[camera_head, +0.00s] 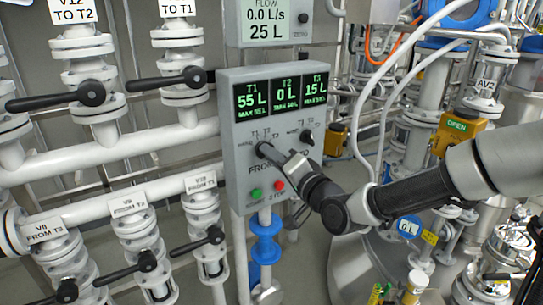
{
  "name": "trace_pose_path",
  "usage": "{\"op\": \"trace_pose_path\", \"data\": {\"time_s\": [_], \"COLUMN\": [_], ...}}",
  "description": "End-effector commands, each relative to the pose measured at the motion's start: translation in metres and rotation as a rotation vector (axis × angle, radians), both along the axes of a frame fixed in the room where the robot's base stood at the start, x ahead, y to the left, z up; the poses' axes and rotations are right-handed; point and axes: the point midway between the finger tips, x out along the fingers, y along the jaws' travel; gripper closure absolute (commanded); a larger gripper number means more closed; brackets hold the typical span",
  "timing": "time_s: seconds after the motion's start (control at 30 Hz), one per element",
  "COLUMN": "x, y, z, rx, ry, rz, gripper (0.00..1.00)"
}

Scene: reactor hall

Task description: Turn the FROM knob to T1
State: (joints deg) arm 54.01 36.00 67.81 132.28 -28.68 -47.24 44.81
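The grey control panel (240,150) stands in the middle of the head view. Its screens read T1 55 L, T2 0 L and T3 15 L. The dark FROM knob (263,147) is on its lower left, with small T1, T2 and T3 marks around it. The knob is partly covered by my gripper (272,153), whose fingertips reach it from the lower right. I cannot tell whether the fingers are closed on the knob or only beside it. The knob's pointing direction is hard to make out. A second dark knob (307,137) sits to its right, apart from my gripper.
A green button (256,194) and a red button (279,185) sit just below the FROM knob, close to my gripper. Black-handled valves (182,80) on white pipes fill the left. A flow meter (268,22) hangs above. White hoses (375,90) curve behind my arm.

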Motion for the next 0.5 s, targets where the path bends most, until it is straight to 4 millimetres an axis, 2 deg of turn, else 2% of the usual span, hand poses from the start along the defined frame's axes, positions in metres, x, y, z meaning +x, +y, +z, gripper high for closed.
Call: {"op": "trace_pose_path", "data": {"time_s": [0.03,0.1,0.5], "x": [0.0001,0.0001,0.0001], "y": [0.0001,0.0001,0.0006], "z": [0.0000,0.0000,0.0001], "rx": [0.000,0.000,-0.047], "ry": [0.000,0.000,-0.031], "rz": [0.000,0.000,0.001], "gripper": [0.94,1.00,1.00]}}
